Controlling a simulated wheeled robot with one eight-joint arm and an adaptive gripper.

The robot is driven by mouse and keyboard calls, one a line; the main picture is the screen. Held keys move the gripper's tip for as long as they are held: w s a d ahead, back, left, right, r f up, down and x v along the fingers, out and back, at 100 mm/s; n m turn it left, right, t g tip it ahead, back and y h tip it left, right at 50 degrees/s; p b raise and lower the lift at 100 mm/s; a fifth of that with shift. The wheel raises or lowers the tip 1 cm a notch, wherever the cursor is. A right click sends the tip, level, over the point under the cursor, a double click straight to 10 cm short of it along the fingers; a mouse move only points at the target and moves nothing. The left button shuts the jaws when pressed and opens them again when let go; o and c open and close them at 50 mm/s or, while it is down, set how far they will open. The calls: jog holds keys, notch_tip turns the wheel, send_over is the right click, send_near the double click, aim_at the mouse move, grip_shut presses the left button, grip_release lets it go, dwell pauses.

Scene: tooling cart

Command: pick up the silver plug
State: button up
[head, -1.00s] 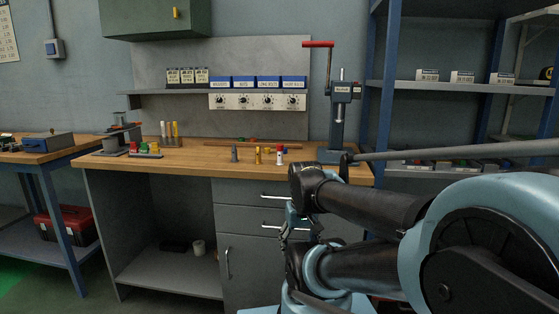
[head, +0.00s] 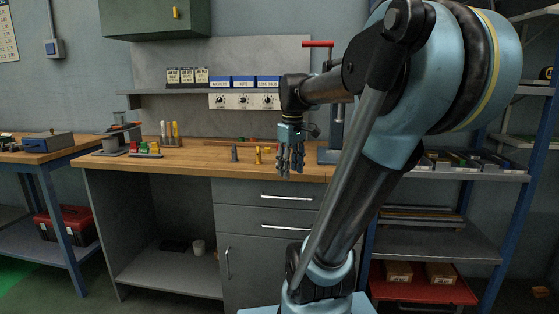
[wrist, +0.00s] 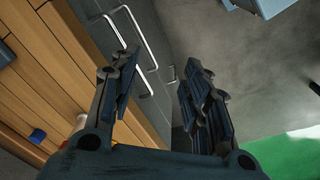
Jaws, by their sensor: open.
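The silver plug (head: 234,153) looks like a small grey upright peg on the wooden bench top, near its front edge, in the head view. My gripper (head: 290,172) hangs pointing down at the bench's front edge, to the right of the plug and apart from it. In the wrist view my gripper (wrist: 160,80) has its fingers spread with nothing between them.
A blue piece (wrist: 38,135) lies on the bench in the wrist view. Coloured parts (head: 146,150) and a peg rack (head: 171,142) stand at the left. Drawer handles (head: 287,197) jut out below the top.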

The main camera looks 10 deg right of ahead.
jog(key=w+r+n+g, duration=0.1)
jog(key=w+r+n, duration=0.7)
jog(key=w+r, duration=1)
jog(key=f, duration=0.6)
jog(key=w+f, duration=0.1)
jog(key=f, duration=0.6)
jog(key=w+f, duration=0.1)
jog(key=f, duration=0.5)
jog(key=shift+w+f, duration=0.2)
jog(key=shift+f, duration=0.1)
grip_shut()
